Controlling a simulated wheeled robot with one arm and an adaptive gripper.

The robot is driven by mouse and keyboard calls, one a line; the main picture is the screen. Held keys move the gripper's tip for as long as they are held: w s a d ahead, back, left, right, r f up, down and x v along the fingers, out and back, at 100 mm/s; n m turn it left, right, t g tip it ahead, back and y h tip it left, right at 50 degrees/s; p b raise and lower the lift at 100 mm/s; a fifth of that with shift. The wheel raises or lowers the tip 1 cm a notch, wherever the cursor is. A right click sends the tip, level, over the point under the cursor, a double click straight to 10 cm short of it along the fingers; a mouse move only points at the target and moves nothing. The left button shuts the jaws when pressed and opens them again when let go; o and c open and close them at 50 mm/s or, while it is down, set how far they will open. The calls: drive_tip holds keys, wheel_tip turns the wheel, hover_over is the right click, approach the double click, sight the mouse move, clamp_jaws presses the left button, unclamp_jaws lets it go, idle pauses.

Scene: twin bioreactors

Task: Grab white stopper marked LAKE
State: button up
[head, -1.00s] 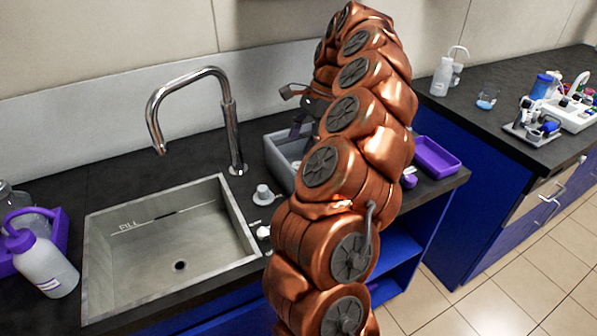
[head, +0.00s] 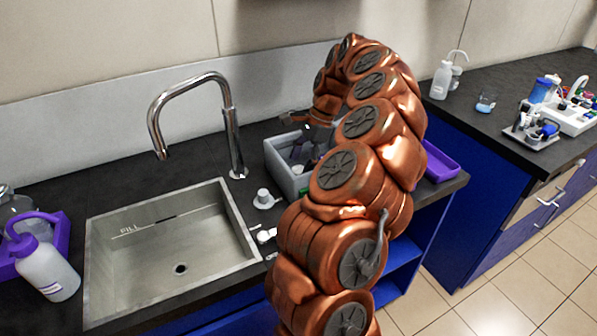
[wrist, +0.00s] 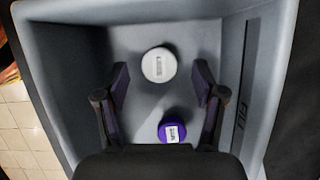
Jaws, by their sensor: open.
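A round white stopper (wrist: 158,65) with a small label lies on the floor of a grey bin; the label is too small to read. A purple stopper (wrist: 172,130) with a white label lies nearer my gripper in the same bin. My gripper (wrist: 160,82) is open in the wrist view, its two dark fingers on either side, with the white stopper just beyond the fingertips and the purple one between the fingers. Neither is held. In the head view, my gripper (head: 312,150) is over the grey bin (head: 285,185), partly hidden by my arm.
The bin's walls (wrist: 232,60) stand close around my fingers. A steel sink (head: 150,235) with a tall faucet (head: 230,130) is left of the bin. Small white items (head: 264,198) lie between them. A purple tray (head: 440,163) is to the right, behind my arm.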

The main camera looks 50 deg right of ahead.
drive_tip(key=shift+x, duration=1.45)
drive_tip(key=c, duration=1)
drive_tip(key=shift+o, duration=0.2)
drive_tip(key=shift+r, duration=0.15)
